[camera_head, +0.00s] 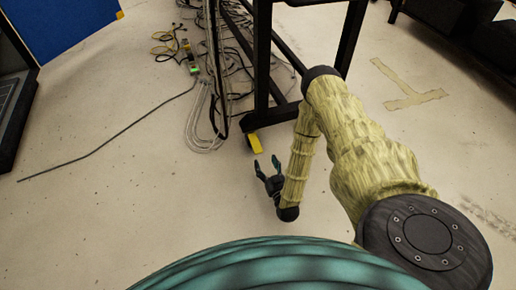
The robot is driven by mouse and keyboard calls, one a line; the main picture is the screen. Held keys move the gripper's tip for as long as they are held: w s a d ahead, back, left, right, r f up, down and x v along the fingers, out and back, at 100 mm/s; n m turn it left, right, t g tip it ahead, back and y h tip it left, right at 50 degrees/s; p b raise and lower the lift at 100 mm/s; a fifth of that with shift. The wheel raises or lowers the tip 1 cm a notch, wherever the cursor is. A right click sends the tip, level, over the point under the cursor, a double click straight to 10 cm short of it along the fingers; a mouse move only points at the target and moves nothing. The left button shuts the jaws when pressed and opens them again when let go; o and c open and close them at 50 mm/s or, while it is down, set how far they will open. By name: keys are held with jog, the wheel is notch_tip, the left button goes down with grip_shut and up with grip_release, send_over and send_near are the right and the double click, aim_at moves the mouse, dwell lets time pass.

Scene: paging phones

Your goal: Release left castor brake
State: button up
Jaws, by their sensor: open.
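A black metal frame (263,75) stands on the floor at the top middle, with a foot bar along the ground. A small yellow piece (255,144) sits at the near end of that foot, low to the floor; it may be the castor brake, but its exact shape is too small to tell. My gripper (266,166) is open and empty, just in front of and a little below the yellow piece in the picture, apart from it. The castor wheel itself cannot be made out.
Grey and black cables (207,100) hang and lie tangled left of the frame. A thin black cable (110,139) runs left across the floor. A blue panel (65,22) stands at upper left. Beige tape (413,99) marks the floor at right. The lower-left floor is clear.

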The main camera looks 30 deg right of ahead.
aim_at(259, 152)
jog(key=b+x, duration=0.3)
jog(key=x, duration=0.5)
jog(key=shift+w+f+b, duration=0.15)
jog(key=shift+w+b, duration=0.15)
jog(key=shift+b, duration=0.05)
jog(key=shift+w+d, duration=0.15)
jog(key=shift+w, duration=0.55)
grip_shut()
dwell(0.4)
grip_release()
jog(key=shift+s, duration=0.1)
jog(key=v, duration=1.1)
jog(key=shift+s, duration=0.4)
